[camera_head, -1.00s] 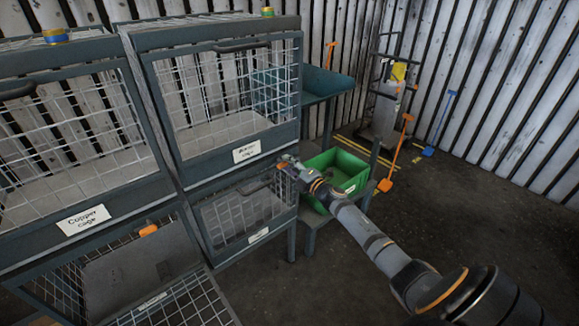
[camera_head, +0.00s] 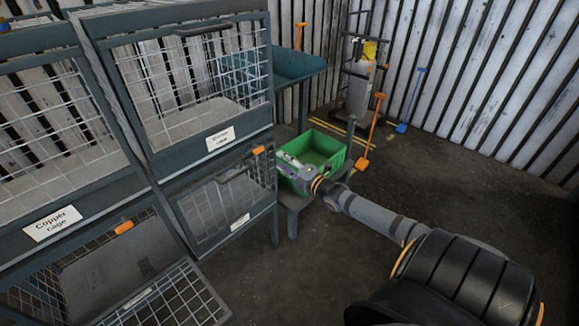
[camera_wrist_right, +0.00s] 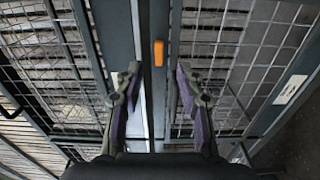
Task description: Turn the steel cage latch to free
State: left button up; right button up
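An orange latch (camera_head: 258,150) sits on the frame bar at the top right of the closed lower middle cage (camera_head: 222,205). It lies along the bar. The label (camera_head: 240,221) on that cage is too small to read. My right gripper (camera_head: 284,158) is just to the right of the latch in the head view, apart from it, with the green bin behind. In the right wrist view the latch (camera_wrist_right: 159,53) is ahead, between and beyond the two spread purple-padded fingers (camera_wrist_right: 150,85), which hold nothing. My left gripper is not in view.
A second orange latch (camera_head: 124,227) is above the lower left cage, whose mesh door (camera_head: 165,298) hangs open. Black handles (camera_head: 202,30) stick out from the cage doors. A green bin (camera_head: 335,158) stands on a low stand beside the cages. Open floor lies at the right.

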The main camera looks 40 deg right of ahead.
jog(key=shift+s+d, duration=0.1)
jog(key=shift+s, duration=1.1)
jog(key=s+d+f+m+g+h+p, duration=0.2)
jog(key=s+f+m+g+p, duration=0.35)
jog(key=f, duration=0.75)
jog(key=s+d+f+m+g+h+p, duration=0.25)
jog(key=s+f+m, duration=0.35)
jog(key=s+f, duration=0.6)
jog(key=s+a+f+m+g+p, duration=0.1)
jog(key=s+a+f+m+g, duration=0.1)
jog(key=s+a+f, duration=0.3)
jog(key=s+a+f+m+g+y+p, duration=0.1)
jog(key=s+a+f+g, duration=0.3)
jog(key=s+a, duration=0.4)
jog(key=s+a+f+m+g+y+p, duration=0.1)
jog(key=s+a+f+m, duration=0.3)
jog(key=s, duration=1)
jog(key=a+f+g+p, duration=0.1)
jog(key=a+f, duration=0.1)
jog(key=a, duration=0.1)
jog(key=shift+s+a+f+g, duration=0.2)
jog(key=shift+a+f+g, duration=0.05)
jog(key=shift+f+g, duration=0.15)
